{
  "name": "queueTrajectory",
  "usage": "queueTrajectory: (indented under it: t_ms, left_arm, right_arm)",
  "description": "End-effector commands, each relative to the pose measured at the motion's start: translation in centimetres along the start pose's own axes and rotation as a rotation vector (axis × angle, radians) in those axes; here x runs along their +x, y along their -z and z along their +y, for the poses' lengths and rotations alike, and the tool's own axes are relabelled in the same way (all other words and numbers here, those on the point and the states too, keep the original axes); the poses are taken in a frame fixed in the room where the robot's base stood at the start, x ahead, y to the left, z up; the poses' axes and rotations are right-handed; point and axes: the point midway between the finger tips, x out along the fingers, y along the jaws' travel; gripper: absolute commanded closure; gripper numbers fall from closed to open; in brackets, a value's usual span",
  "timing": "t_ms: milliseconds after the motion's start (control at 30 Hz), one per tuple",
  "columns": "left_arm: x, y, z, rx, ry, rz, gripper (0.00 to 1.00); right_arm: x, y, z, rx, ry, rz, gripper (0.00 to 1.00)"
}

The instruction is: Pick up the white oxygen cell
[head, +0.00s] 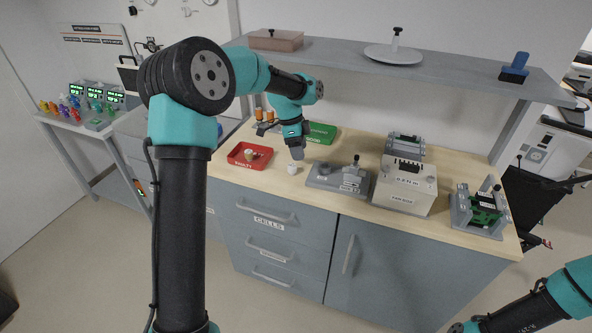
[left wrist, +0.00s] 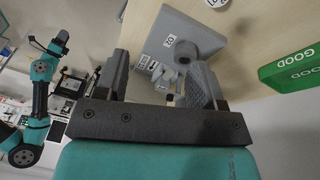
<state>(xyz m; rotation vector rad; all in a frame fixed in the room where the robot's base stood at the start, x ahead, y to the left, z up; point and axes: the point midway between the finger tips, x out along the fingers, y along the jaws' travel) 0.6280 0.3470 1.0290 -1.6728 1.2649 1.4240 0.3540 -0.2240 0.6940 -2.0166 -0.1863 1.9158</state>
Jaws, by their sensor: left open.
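The white oxygen cell (head: 292,169) is a small white cylinder standing on the wooden bench top, between the red tray and the grey fixture. My left gripper (head: 297,155) points down just above and behind it, apart from it as far as I can tell. In the left wrist view the gripper (left wrist: 160,75) is open, with nothing between its fingers. A small white piece at the top edge there (left wrist: 217,3) looks like the cell, partly cut off. My right gripper is out of view; only part of the right arm shows at lower right.
A red tray (head: 234,157) holding a cell lies left, and a green tray (head: 322,138) behind. A grey fixture (head: 322,180) stands close on the right, then a white-grey device (head: 404,190) and a green-board unit (head: 484,207). A shelf (head: 440,68) overhangs the back.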

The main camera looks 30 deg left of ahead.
Motion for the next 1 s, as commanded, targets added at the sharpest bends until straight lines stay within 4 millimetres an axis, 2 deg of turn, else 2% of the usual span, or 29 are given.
queueTrajectory:
  t_ms: [33,133,233,333,733,867,1000]
  left_arm:
    - [-1.6,-0.3,-0.8,0.113,0.027,-0.053,0.37]
    - [-4.4,-1.1,-2.0,0.311,0.056,-0.159,0.37]
    - [-6.4,-1.6,-2.8,0.441,0.067,-0.236,0.37]
    - [-7.4,-1.9,-3.2,0.502,0.070,-0.275,0.37]
    - [-7.2,-2.0,-3.3,0.512,0.068,-0.281,0.37]
    - [-5.9,-2.4,-3.4,0.511,0.066,-0.281,0.37]
    - [-3.7,-2.9,-3.7,0.511,0.064,-0.280,0.37]
  right_arm:
    - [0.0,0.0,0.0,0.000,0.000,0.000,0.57]
    - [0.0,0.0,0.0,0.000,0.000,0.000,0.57]
    - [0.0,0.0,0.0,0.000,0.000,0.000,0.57]
    - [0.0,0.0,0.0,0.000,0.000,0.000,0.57]
    - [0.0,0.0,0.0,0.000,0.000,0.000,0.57]
    - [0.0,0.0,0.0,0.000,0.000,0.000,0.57]
    - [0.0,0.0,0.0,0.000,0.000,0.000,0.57]
